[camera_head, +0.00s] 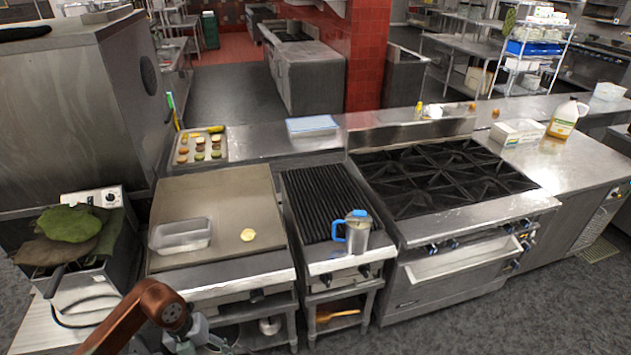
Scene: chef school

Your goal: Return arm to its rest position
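The upper part of my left arm shows at the bottom left, with a copper-coloured link and a grey joint bent downward in front of the griddle (215,205). Its gripper is not clearly visible; the lower part of the arm leaves the bottom edge. My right arm and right gripper are not in view. No object is seen held.
A clear container (180,236) and a pale round item (248,235) lie on the griddle. A jug with a blue handle (357,234) stands at the front of the ribbed grill (318,195).

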